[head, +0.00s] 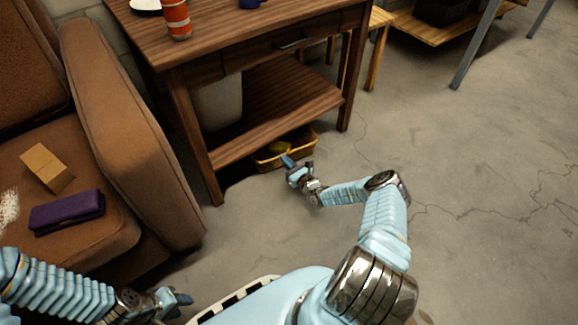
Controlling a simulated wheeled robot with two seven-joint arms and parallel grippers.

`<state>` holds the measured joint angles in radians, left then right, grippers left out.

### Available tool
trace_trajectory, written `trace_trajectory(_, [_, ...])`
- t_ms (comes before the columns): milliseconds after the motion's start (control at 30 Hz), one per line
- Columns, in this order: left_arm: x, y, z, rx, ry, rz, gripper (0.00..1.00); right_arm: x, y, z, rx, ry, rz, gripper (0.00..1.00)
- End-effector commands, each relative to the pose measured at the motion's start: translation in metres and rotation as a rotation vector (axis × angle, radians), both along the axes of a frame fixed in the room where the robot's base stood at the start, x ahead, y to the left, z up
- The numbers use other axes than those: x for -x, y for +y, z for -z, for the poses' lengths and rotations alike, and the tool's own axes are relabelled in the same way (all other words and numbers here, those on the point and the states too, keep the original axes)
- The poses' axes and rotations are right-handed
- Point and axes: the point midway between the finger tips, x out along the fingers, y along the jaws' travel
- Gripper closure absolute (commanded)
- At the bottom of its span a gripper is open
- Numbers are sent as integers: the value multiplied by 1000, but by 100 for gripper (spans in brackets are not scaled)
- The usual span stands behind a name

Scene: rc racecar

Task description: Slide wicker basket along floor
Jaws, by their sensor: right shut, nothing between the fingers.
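The wicker basket (305,147) is a shallow yellow-brown basket on the floor under the lower shelf of the wooden table. Its front part sticks out past the shelf and its back is hidden beneath it. A yellow-green item (279,147) lies in it. My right gripper (288,161) is shut and empty at the basket's front edge. I cannot tell whether it touches the basket. My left gripper (182,300) is low at the bottom left, far from the basket. Its fingers are too small and overlapped to read.
The wooden table (290,95) stands over the basket, with a red can (176,18) on top and a pale bin (217,103) on its shelf. A brown armchair (135,135) stands on the left. The concrete floor (480,180) to the right is clear.

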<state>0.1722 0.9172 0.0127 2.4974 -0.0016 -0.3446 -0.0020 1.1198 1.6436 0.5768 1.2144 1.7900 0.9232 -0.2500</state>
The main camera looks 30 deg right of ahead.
Motion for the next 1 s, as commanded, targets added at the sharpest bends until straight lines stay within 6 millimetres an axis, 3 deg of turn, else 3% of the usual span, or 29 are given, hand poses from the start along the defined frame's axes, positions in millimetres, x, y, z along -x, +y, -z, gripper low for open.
trace_trajectory(200, [-1,0,24,-1,-3,-2,62,-36,4,5,2,-1,-1,100])
trace_trajectory(400, [-1,1,31,-2,-6,-4,62,-54,5,2,-1,0,0,100])
trace_trajectory(800, [-1,1,29,-2,-6,-4,62,-53,4,-1,-2,0,1,100])
trace_trajectory(1000, [-1,0,14,-1,-4,-3,62,-24,1,-4,-4,2,3,100])
